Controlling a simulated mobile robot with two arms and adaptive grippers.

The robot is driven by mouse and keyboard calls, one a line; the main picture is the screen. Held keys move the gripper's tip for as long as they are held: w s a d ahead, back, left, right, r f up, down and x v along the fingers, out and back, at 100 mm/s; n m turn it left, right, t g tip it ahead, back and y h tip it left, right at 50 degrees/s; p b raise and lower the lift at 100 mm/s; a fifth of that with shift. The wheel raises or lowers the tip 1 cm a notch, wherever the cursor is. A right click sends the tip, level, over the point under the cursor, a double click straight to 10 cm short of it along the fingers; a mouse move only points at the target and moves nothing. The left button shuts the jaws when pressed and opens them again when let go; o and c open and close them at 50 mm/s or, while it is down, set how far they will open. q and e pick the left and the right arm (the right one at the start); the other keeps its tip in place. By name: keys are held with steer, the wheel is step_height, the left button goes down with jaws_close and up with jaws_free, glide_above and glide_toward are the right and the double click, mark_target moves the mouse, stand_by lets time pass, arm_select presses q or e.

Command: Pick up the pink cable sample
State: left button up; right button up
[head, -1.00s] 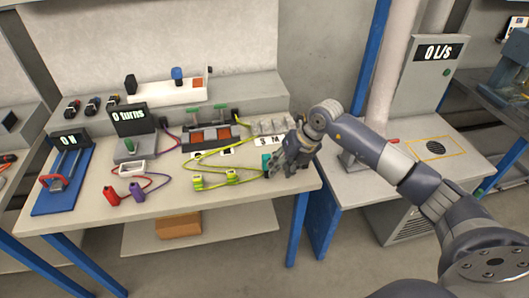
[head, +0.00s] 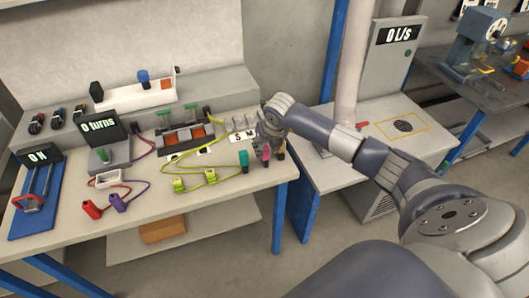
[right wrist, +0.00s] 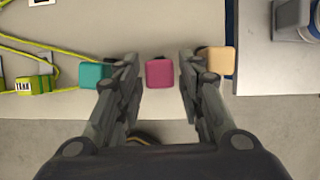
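The pink cable sample (right wrist: 160,74) is a small block near the table's front edge. In the right wrist view it sits between the two fingers of my right gripper (right wrist: 159,62), with a gap on each side. The gripper is open and points down at it. In the head view, my right gripper (head: 267,152) is over the table's right end, and the pink sample (head: 266,153) shows between its fingers. A teal sample (right wrist: 95,75) lies left of the fingers and a beige sample (right wrist: 216,61) lies right, both close to them. My left gripper is not in view.
Yellow-green cables with connectors (head: 195,181) lie left of the samples on the table (head: 215,212). Grey blocks and S and M labels (head: 243,134) are behind. A blue post (head: 334,55) and a second bench (head: 345,172) stand to the right.

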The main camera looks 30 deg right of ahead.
steer(key=shift+x, duration=1.2)
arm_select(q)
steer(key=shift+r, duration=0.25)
arm_select(e)
steer(key=shift+r, duration=0.1)
steer(key=c, duration=0.8)
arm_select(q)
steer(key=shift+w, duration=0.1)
